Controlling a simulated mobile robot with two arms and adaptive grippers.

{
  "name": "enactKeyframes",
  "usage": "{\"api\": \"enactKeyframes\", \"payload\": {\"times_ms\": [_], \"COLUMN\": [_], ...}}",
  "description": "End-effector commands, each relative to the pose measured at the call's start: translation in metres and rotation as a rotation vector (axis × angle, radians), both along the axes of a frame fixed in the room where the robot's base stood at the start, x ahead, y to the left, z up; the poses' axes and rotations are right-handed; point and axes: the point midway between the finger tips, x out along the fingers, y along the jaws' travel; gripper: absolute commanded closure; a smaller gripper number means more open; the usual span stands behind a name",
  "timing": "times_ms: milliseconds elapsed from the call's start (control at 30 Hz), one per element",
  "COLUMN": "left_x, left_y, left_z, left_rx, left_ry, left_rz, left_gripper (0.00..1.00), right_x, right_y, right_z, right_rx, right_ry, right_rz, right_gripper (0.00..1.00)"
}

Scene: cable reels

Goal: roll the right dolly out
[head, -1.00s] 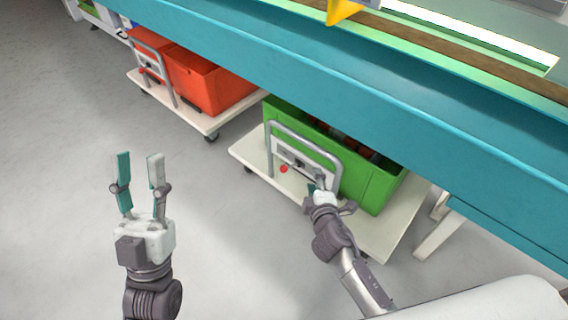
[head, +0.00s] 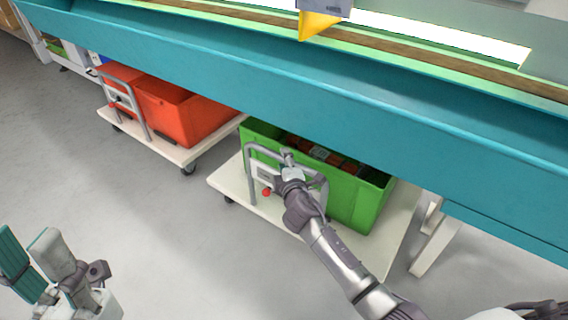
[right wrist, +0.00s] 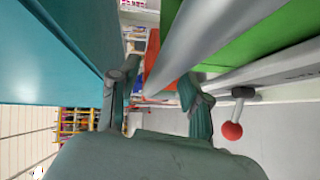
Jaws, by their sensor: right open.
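The right dolly (head: 226,181) is a pale platform on casters with a grey tube handle (head: 250,172) at its front. It stands partly under the teal bench and carries a green crate (head: 368,203). My right gripper (head: 289,158) is at the upper bar of the handle. In the right wrist view its fingers (right wrist: 160,95) are apart, with the grey tube (right wrist: 195,45) close by them; I cannot tell whether they touch it. A red knob (head: 267,192) on the handle panel also shows there (right wrist: 231,131). My left gripper (head: 38,262) is open and empty at the lower left.
The teal bench edge (head: 300,100) overhangs both dollies. A second dolly (head: 165,148) with red crates (head: 185,112) stands to the left. A white bench leg (head: 437,240) is close on the right. The grey floor (head: 150,230) in front is clear.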

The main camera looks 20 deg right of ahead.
Motion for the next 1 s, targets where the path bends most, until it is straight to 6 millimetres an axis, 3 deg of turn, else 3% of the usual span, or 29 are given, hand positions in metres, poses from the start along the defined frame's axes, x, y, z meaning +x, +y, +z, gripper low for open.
{"api": "enactKeyframes", "payload": {"times_ms": [167, 433, 733, 1000], "left_x": [0.0017, 0.002, 0.0009, 0.0007], "left_y": [-0.0007, -0.0008, -0.0003, 0.0], "left_z": [-0.0016, -0.0007, 0.001, 0.0018], "left_rx": [0.003, 0.004, 0.001, -0.001], "left_ry": [-0.006, -0.005, -0.013, -0.017], "left_rz": [0.0, 0.0, 0.0, 0.001], "left_gripper": [0.6, 0.6, 0.6, 0.6], "right_x": [0.0117, 0.0126, 0.0123, 0.0121], "right_y": [-0.0009, -0.0011, -0.0011, -0.0011], "right_z": [-0.0016, -0.0014, -0.0015, -0.0017], "right_rx": [0.002, 0.002, 0.002, 0.002], "right_ry": [0.0, 0.001, 0.001, 0.001], "right_rz": [0.001, 0.0, 0.0, 0.0], "right_gripper": [0.53, 0.53, 1.0, 1.0]}}
